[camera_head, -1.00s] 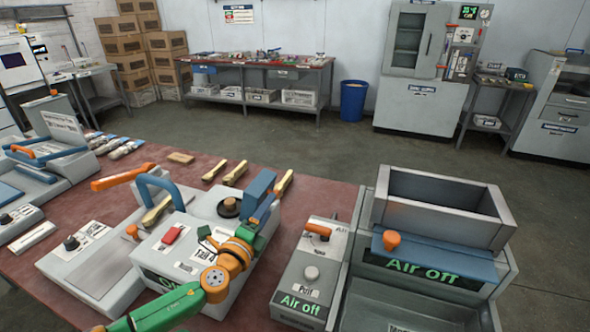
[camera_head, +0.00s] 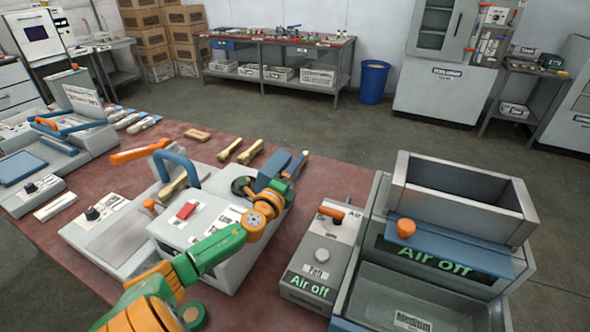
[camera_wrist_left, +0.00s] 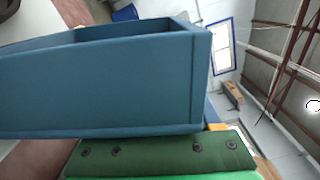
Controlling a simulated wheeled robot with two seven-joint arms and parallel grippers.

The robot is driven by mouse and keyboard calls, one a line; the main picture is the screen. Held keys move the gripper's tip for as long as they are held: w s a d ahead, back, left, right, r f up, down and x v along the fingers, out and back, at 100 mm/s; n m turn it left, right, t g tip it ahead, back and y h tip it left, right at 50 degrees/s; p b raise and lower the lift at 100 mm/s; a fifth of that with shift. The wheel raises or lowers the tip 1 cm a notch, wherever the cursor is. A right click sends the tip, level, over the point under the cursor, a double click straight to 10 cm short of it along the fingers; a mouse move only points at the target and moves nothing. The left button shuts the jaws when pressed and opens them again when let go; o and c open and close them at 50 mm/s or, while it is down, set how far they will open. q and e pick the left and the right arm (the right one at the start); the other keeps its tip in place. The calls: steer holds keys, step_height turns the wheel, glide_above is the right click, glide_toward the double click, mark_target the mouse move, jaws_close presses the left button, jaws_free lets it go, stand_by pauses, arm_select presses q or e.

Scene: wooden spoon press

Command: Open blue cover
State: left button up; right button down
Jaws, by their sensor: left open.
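A blue cover panel (camera_head: 470,262) with an orange knob (camera_head: 406,228) runs across the front of the grey machine at right, below its open hopper, above a green "Air off" sign. A separate upright blue block (camera_head: 273,171) stands at the back right of the white press. My left gripper (camera_head: 298,163) is just right of that block, far left of the panel. It is open; I see nothing held, and its fingertips are small here. In the left wrist view a large blue open-topped shape (camera_wrist_left: 100,85) fills the left; I cannot tell which part it is. My right gripper is out of view.
The white press (camera_head: 185,235) carries a blue handle (camera_head: 180,165) and a red button (camera_head: 187,210). A control box (camera_head: 322,258) with an orange lever stands between press and machine. Wooden spoon pieces (camera_head: 240,152) lie behind on the red table (camera_head: 55,245).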

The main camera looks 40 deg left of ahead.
arm_select(q)
jaws_close()
stand_by(1.4)
